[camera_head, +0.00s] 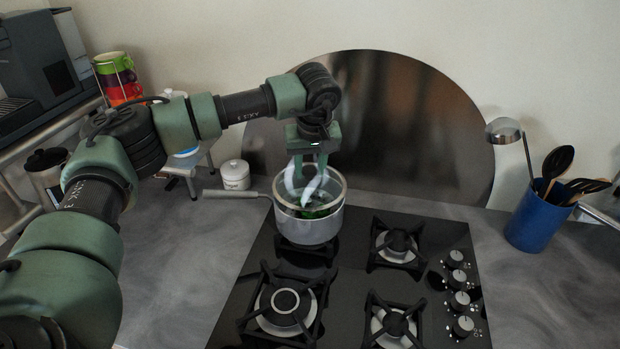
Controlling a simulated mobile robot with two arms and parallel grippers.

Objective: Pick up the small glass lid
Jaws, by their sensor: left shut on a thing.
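A small grey saucepan (308,231) with a long handle to the left stands on the back left burner of the hob. The small glass lid (336,190) shows as a clear disc with a pale rim at the pan's mouth, with something green visible through it. I cannot tell whether the lid touches the pan or is slightly above it. My left gripper (305,197) reaches down from above, its pale curved fingers shut on the lid near its middle. The fingertips and the lid's knob are hard to make out. My right gripper is out of view.
The black gas hob (345,262) has several burners and knobs on its right. A round metal splash panel (420,130) stands behind. A blue utensil holder (533,222) is at right, and a white lidded jar (235,175) at left.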

